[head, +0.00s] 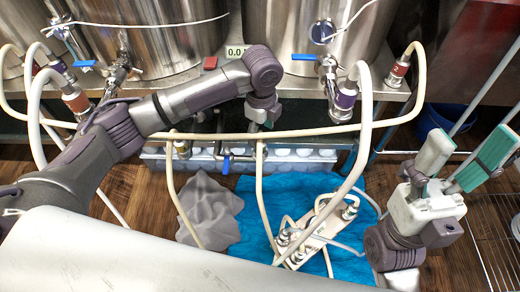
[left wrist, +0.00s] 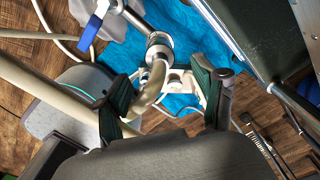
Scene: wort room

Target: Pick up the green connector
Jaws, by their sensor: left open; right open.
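I cannot make out a connector that is clearly green in either view. My left gripper (head: 262,112) is beyond the long hose in the head view, below the tanks, and partly hidden by its own wrist. In the left wrist view my left gripper (left wrist: 166,86) is open, its dark green fingers apart. A pale curved hose end (left wrist: 152,92) with a silver fitting (left wrist: 158,46) shows between and beyond them; I cannot tell whether they touch. My right gripper (head: 462,172) is open and empty at the right, its green-padded fingers pointing up and right.
Steel tanks (head: 160,45) with blue-handled valves line the back. A manifold (head: 318,234) with fittings lies on a blue towel (head: 280,190), beside a grey cloth (head: 209,208). Hoses cross the middle.

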